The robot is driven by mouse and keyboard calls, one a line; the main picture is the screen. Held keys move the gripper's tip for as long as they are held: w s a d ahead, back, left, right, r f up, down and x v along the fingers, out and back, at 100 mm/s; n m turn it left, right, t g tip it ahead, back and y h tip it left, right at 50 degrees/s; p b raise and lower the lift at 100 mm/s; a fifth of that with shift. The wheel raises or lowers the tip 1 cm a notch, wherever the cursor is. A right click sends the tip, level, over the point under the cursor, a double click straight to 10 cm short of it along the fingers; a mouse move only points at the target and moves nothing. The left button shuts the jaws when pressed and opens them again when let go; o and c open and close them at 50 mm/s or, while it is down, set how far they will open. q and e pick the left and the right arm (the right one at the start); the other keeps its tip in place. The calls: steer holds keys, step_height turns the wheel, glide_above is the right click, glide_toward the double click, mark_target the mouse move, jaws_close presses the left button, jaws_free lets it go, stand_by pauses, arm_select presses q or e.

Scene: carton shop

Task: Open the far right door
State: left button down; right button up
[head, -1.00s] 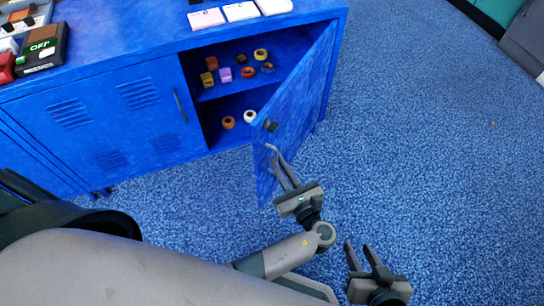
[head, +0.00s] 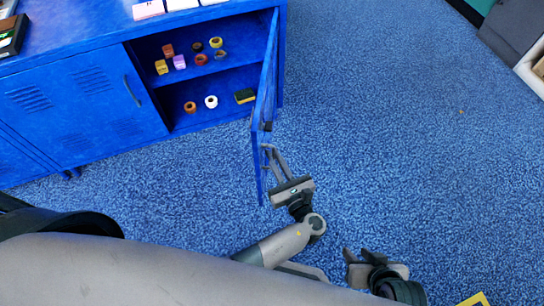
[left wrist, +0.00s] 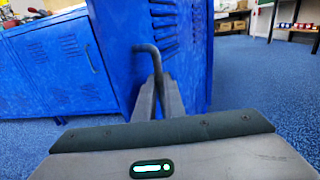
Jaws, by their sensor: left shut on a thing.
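The far right door (head: 267,75) of the blue cabinet stands swung well out, seen nearly edge-on in the head view. It also shows in the left wrist view (left wrist: 188,75), with its dark bar handle (left wrist: 149,48). My left gripper (head: 268,152) is at the door's outer edge, its fingers shut on the handle; they also show in the left wrist view (left wrist: 157,82). In the head view the handle is mostly hidden by the door and fingers. My right gripper (head: 361,254) is open and empty, low over the floor to the right.
The open compartment has a shelf (head: 225,76) with several small coloured rings and blocks, and more items below. A closed door (head: 85,105) is to the left. White cards (head: 148,8) lie on the cabinet top. Blue carpet (head: 400,130) right of the door is clear.

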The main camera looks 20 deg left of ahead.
arm_select(q)
steer(key=shift+w+d+r, duration=0.15)
steer(key=shift+w+r, duration=0.1)
steer(key=shift+w, duration=0.15)
steer(key=c, duration=1.8)
jaws_free()
steer(key=shift+c, duration=0.2)
steer(key=shift+f, duration=0.2)
steer(key=shift+s, duration=0.15)
steer(key=v, duration=0.7)
steer(key=shift+s+d, duration=0.15)
